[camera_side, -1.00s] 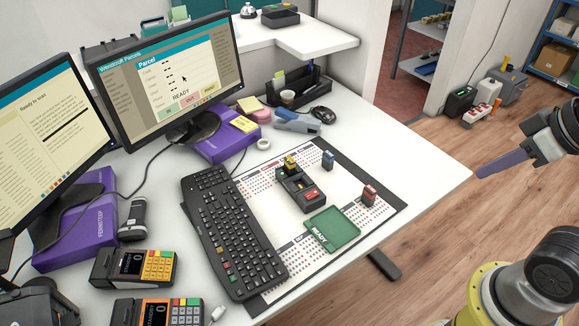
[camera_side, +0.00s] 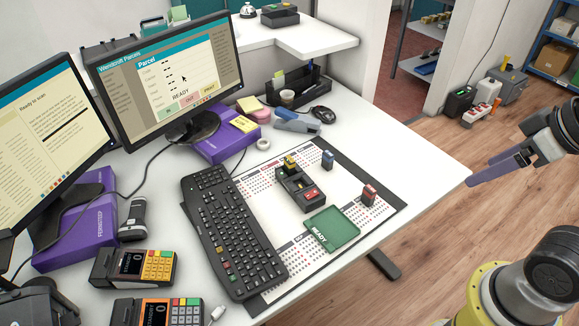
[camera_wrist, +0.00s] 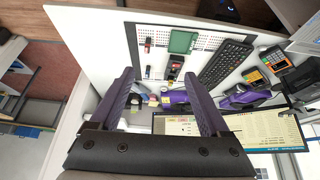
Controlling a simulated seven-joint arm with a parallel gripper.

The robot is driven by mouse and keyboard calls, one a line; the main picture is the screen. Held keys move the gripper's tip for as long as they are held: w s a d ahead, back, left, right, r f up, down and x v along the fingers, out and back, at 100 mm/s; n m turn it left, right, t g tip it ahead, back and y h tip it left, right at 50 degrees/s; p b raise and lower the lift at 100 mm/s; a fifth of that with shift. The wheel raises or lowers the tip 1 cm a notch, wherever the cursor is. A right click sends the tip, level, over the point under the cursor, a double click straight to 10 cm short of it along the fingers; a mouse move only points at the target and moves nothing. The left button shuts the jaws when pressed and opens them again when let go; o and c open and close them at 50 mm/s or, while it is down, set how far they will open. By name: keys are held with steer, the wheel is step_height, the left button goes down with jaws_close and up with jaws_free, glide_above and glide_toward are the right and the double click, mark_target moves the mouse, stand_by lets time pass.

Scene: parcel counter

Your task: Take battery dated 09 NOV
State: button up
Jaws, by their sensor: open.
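A small red battery (camera_side: 369,195) stands upright on the right of the white desk mat. A blue-grey battery (camera_side: 327,159) stands farther back. A dark charger block (camera_side: 297,190) lies between them and the keyboard, with a yellow-topped piece (camera_side: 290,164) at its far end and a red part at its near end. A green tray marked READY (camera_side: 332,230) is in front. No date is legible on any battery. My gripper (camera_side: 470,182) is open and empty beyond the counter's right edge, well away from the batteries; its purple fingers also show apart in the wrist view (camera_wrist: 159,74).
A black keyboard (camera_side: 228,232) borders the mat on the left. The counter right of the mat is clear.

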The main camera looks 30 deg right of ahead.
steer(key=w+a+r+n, duration=0.1)
steer(key=w+r+n, duration=0.8)
steer(key=w+r, duration=0.35)
steer(key=n+g+y, duration=0.2)
steer(key=n+g, duration=0.4)
steer(key=n, duration=0.2)
glide_above(290, 159)
steer(key=d, duration=0.1)
steer(key=f, duration=3.5)
steer(key=shift+w+d+f, duration=0.2)
steer(key=shift+f, duration=0.2)
steer(key=shift+s+a+f, duration=0.1)
steer(key=shift+a+f, duration=0.15)
steer(key=shift+f, duration=0.75)
steer(key=shift+a+f, duration=0.25)
steer(key=shift+f, duration=0.7)
steer(key=shift+s+a+f, duration=0.1)
steer(key=shift+a+f, duration=0.15)
steer(key=shift+f, duration=0.75)
jaws_close()
